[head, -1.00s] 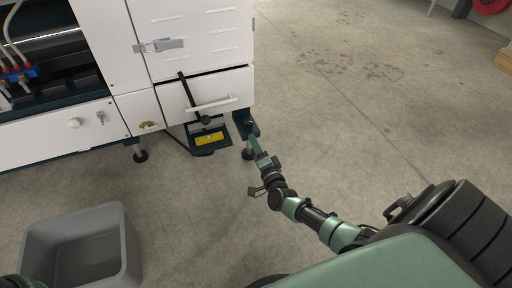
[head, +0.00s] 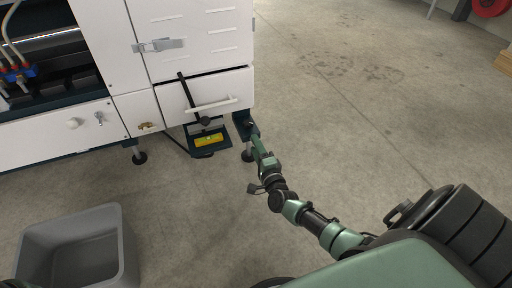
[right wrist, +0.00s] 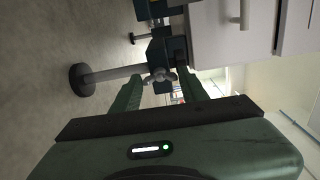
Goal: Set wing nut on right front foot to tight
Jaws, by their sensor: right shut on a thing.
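The right front foot (head: 248,154) stands under the machine's near right corner, with a round dark pad on the floor. In the right wrist view the foot's rod (right wrist: 110,75) lies sideways and ends in its black pad (right wrist: 81,80). The metal wing nut (right wrist: 159,76) sits on the rod by the dark bracket. My right gripper (head: 255,139) reaches the foot from the front right. In the wrist view its green fingers (right wrist: 158,90) stand on either side of the wing nut, shut on it; the exact contact is hard to see. My left gripper is not in view.
The white machine (head: 60,130) fills the upper left, with a drawer (head: 215,92) above the foot. A yellow level (head: 209,140) lies on a dark plate left of the foot. A grey bin (head: 75,225) stands lower left.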

